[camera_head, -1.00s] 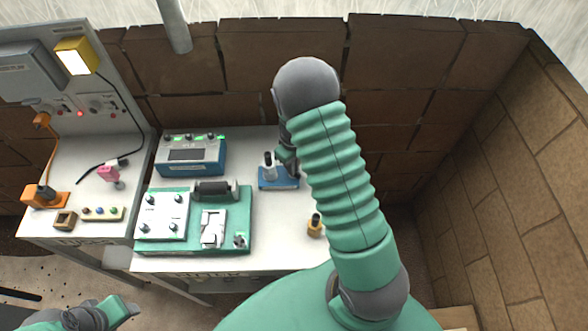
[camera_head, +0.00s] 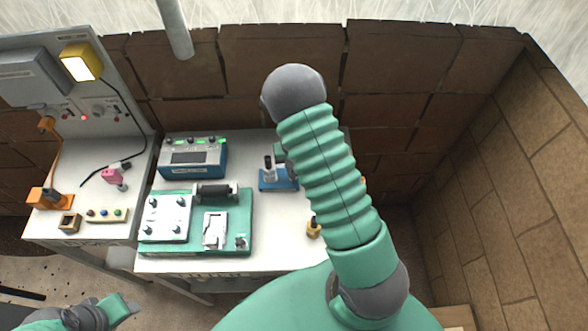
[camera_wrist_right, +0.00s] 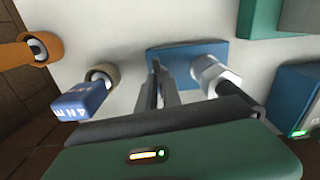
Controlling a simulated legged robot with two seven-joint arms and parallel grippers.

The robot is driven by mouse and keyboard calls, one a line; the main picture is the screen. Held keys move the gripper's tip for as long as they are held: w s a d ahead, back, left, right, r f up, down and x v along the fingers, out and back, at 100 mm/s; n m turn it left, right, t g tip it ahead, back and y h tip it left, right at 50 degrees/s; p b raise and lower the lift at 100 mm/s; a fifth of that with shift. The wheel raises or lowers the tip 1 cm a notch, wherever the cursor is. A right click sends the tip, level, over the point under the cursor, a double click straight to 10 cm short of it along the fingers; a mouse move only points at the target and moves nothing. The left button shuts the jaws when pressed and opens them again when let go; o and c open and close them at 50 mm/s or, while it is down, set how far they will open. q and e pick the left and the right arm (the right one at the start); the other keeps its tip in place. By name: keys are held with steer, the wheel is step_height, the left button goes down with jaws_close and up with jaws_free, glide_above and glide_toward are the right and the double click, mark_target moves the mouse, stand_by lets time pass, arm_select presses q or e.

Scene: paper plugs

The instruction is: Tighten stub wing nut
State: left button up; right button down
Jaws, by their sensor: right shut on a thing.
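A blue base block (camera_head: 280,183) stands on the white table, with a pale, dark-topped post (camera_head: 268,170) on it. In the right wrist view, the blue base (camera_wrist_right: 213,50) lies just beyond my right gripper (camera_wrist_right: 159,72). Its two dark fingers are close together at the block, with the pale fitting (camera_wrist_right: 208,76) beside them. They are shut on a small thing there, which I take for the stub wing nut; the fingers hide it. In the head view my right arm covers this gripper. My left gripper (camera_head: 118,306) is low at the left, away from the table, its jaws unclear.
A blue meter box (camera_head: 192,157) and a green board (camera_head: 243,205) with a white panel stand left of the base. A small brass-coloured piece (camera_head: 314,228) stands near the front. In the wrist view, a blue-tagged cylinder (camera_wrist_right: 85,98) is left of the fingers.

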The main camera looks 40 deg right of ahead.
steer(key=m, duration=0.2)
steer(key=m+p, duration=0.1)
steer(key=m, duration=0.1)
steer(key=shift+s+a+r, duration=0.1)
steer(key=shift+a, duration=0.1)
steer(key=m+p, duration=0.2)
steer(key=m, duration=0.3)
steer(key=shift+m, duration=0.4)
steer(key=m+p, duration=0.2)
steer(key=m, duration=0.2)
steer(key=m+p, duration=0.1)
steer(key=m, duration=0.3)
steer(key=shift+m+p, duration=0.35)
steer(key=shift+m, duration=0.35)
steer(key=shift+f, duration=0.25)
steer(key=c, duration=1.7)
jaws_free()
steer(key=shift+o, duration=0.5)
steer(key=shift+r, duration=0.1)
